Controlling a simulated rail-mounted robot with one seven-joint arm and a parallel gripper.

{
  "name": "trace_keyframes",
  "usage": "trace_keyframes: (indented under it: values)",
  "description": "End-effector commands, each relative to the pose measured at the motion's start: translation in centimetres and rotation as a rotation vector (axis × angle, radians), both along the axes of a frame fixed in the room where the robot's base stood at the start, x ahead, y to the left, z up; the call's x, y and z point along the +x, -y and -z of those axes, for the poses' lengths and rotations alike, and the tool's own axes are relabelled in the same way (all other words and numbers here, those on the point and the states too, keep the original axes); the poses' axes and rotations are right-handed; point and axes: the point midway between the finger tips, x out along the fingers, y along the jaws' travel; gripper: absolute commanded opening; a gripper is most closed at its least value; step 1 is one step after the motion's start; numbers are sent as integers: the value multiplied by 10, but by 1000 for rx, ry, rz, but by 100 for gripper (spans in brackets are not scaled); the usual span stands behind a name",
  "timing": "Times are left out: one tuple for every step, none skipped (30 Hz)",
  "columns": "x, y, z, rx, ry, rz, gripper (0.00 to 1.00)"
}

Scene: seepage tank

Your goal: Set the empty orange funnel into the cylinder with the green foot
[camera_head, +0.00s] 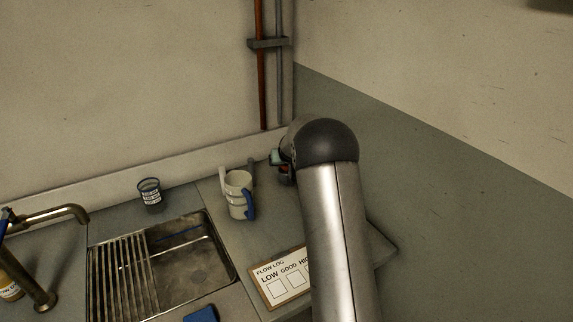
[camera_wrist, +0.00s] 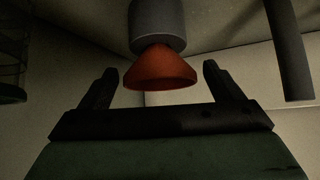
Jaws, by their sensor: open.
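An orange funnel (camera_wrist: 160,70) shows in the wrist view, its wide end toward my gripper and its narrow end meeting a grey cylindrical holder (camera_wrist: 157,25). I cannot see inside the funnel. My gripper (camera_wrist: 156,82) is open, with one finger on each side of the funnel's wide end in the picture; I see no contact. A partly cut-off, see-through ribbed vessel with a dark green end (camera_wrist: 12,95) shows at the left edge; I cannot tell whether it is the green-footed cylinder. In the head view my arm hides most of the gripper (camera_head: 279,160).
In the wrist view a grey post (camera_wrist: 290,50) stands right of the funnel. The head view shows a white jug with a blue handle (camera_head: 237,190), a dark labelled cup (camera_head: 150,195), a sink (camera_head: 195,255) with a rack, a tap (camera_head: 60,214) and a flow-log board (camera_head: 283,287).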

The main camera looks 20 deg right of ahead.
Motion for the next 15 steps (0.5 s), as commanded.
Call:
trace_keyframes:
  values:
    - [6,1,4,0,-1,0,86]
    - [9,2,8,0,-1,0,86]
    - [12,3,11,0,0,0,86]
    - [14,4,13,0,0,0,86]
    - [15,4,14,0,0,0,86]
    - [16,5,16,0,0,0,86]
    - [17,5,16,0,1,0,86]
    - [17,5,17,0,1,0,86]
    - [17,5,17,0,1,0,86]
    - [17,5,17,0,1,0,86]
    - [17,5,17,0,1,0,86]
    - [17,5,17,0,1,0,86]
    - [17,5,17,0,1,0,86]
    - [17,5,17,0,1,0,80]
    - [17,5,17,0,1,0,69]
